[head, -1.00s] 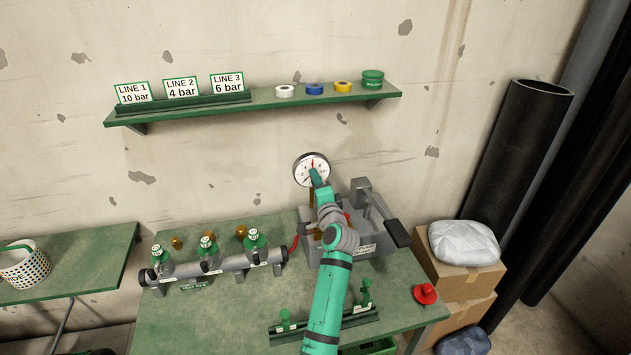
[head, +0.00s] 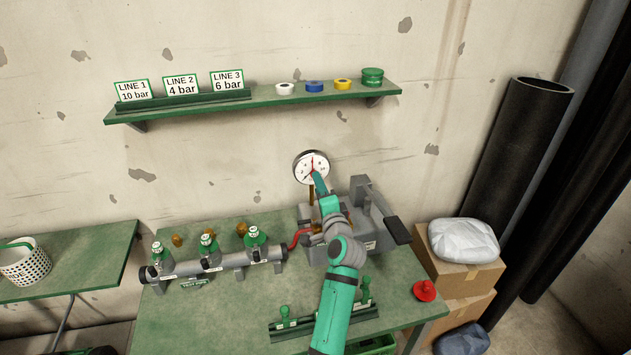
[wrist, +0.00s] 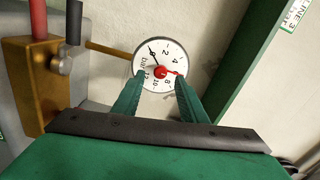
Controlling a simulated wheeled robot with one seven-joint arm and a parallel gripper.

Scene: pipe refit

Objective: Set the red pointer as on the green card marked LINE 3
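The round white gauge (head: 306,174) stands at the back of the bench. Its red pointer (wrist: 174,72) and red hub show in the wrist view. The thin black needle (wrist: 154,55) points near 0. The green-edged LINE 3 card (head: 227,81) reads 6 bar on the wall shelf. My gripper (wrist: 159,82) is open, its fingers spread either side of the gauge's lower face with nothing between them. In the head view, my gripper (head: 318,178) hides the gauge's lower edge.
The grey pump (head: 368,225) with its black-handled lever stands right of the gauge. A grey manifold (head: 215,265) with several green-topped valves lies to the left. A red cap (head: 425,291) sits at the bench's right. The shelf (head: 180,113) overhangs the back.

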